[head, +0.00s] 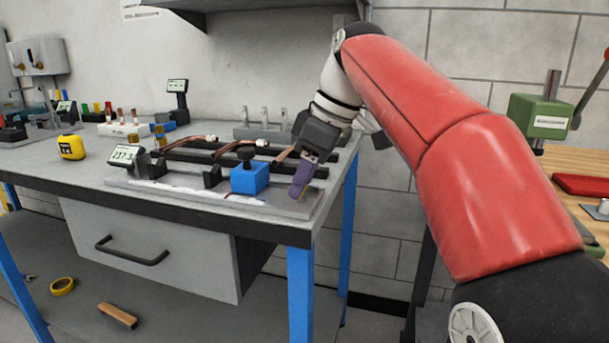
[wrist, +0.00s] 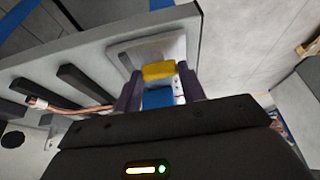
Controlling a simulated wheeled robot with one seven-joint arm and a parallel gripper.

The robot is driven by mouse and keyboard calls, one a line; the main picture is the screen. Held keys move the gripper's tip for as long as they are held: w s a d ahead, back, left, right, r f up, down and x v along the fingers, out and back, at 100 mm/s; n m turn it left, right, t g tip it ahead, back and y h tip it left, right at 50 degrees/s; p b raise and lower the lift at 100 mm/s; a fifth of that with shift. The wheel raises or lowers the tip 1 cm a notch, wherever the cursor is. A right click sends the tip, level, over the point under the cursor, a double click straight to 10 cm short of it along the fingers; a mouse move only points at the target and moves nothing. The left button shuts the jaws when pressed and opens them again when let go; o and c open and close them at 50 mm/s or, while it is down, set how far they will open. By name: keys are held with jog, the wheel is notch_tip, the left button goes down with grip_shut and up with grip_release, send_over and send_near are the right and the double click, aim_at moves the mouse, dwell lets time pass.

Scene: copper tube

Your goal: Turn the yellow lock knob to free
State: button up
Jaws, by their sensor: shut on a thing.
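The yellow lock knob (wrist: 159,71) is a short bar seen between my two purple fingertips in the wrist view. My gripper (wrist: 160,82) is shut on it. A blue piece (wrist: 158,98) shows between the fingers, nearer the palm. In the head view my gripper (head: 299,182) points down at the right end of the bench fixture (head: 205,196). The knob is hidden by the fingers there, and its turn angle cannot be told. A blue block (head: 250,178) with a black knob stands on the fixture just left of my gripper.
Black rails and a copper tube (head: 191,140) lie left of and behind my gripper. A small display (head: 125,155) stands at the fixture's left end. A rack with pale pegs (head: 262,130) is behind. The bench's right edge is close to my gripper. A shelf hangs above.

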jog(key=o, duration=1)
jog(key=shift+v, duration=3.9)
jog(key=s+d+f+m+t+h, duration=0.1)
jog(key=s+d+f+m, duration=0.2)
jog(key=s+f, duration=0.3)
jog(key=s+d+f+m+t+h, duration=0.1)
jog(key=s+f+m, duration=0.5)
jog(key=f, duration=0.8)
jog(key=s+d+f+m+t+h, duration=0.2)
jog(key=s+d+f+m, duration=0.3)
jog(key=f, duration=0.5)
jog(key=shift+s+d+f, duration=0.1)
jog(key=shift+s+d, duration=0.15)
jog(key=shift+s, duration=0.35)
jog(key=shift+s+d, duration=0.25)
jog(key=shift+s, duration=0.4)
